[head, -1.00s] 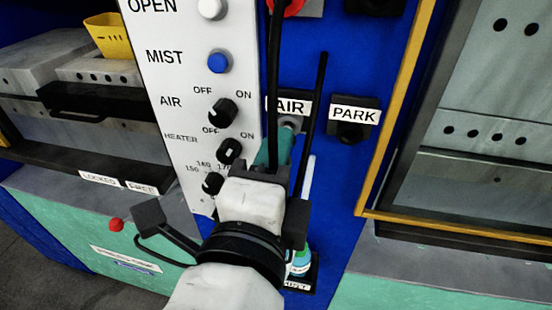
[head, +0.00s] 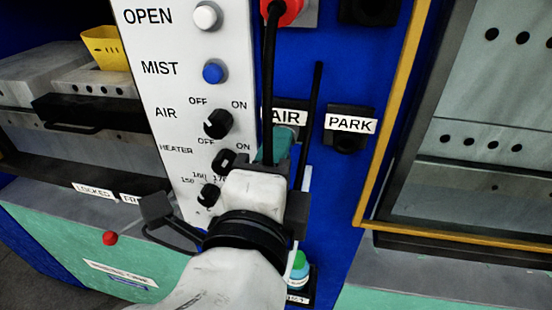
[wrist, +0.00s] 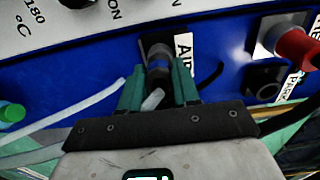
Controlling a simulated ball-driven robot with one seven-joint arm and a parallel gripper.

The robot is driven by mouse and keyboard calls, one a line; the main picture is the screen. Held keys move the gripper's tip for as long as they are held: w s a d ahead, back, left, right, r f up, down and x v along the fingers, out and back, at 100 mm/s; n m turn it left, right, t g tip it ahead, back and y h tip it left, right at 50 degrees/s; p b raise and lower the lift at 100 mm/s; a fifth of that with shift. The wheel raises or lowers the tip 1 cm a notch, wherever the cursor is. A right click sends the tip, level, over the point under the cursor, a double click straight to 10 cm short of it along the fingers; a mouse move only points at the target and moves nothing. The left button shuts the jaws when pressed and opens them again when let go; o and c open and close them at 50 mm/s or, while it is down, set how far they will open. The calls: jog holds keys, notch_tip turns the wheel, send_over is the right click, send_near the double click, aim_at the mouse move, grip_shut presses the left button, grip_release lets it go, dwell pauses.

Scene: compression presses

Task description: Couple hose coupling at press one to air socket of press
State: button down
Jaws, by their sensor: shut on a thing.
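The air socket (wrist: 156,50) of the press sits on the blue panel beside its AIR label (head: 285,117). My gripper (wrist: 158,92) is right in front of it, its teal fingers pointing at the socket. The fingers are shut on the hose coupling (wrist: 153,99), of which only a small pale part shows between them. In the head view my gripper (head: 272,150) covers most of the coupling and the lower part of the socket. I cannot tell whether coupling and socket touch or are joined.
The PARK holder (head: 349,140) is just right of the air socket. A black hose hangs from a red fitting (head: 283,10) above, close to my gripper. Control knobs (head: 218,124) stand out on the white panel at left. A green-capped bottle (head: 299,265) stands below.

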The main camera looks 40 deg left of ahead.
jog(key=shift+w+a, duration=0.1)
jog(key=shift+w, duration=0.15)
jog(key=c, duration=0.7)
grip_release()
jog(key=shift+c, duration=0.2)
jog(key=b+v, duration=0.2)
jog(key=v, duration=0.8)
jog(key=shift+s, duration=0.35)
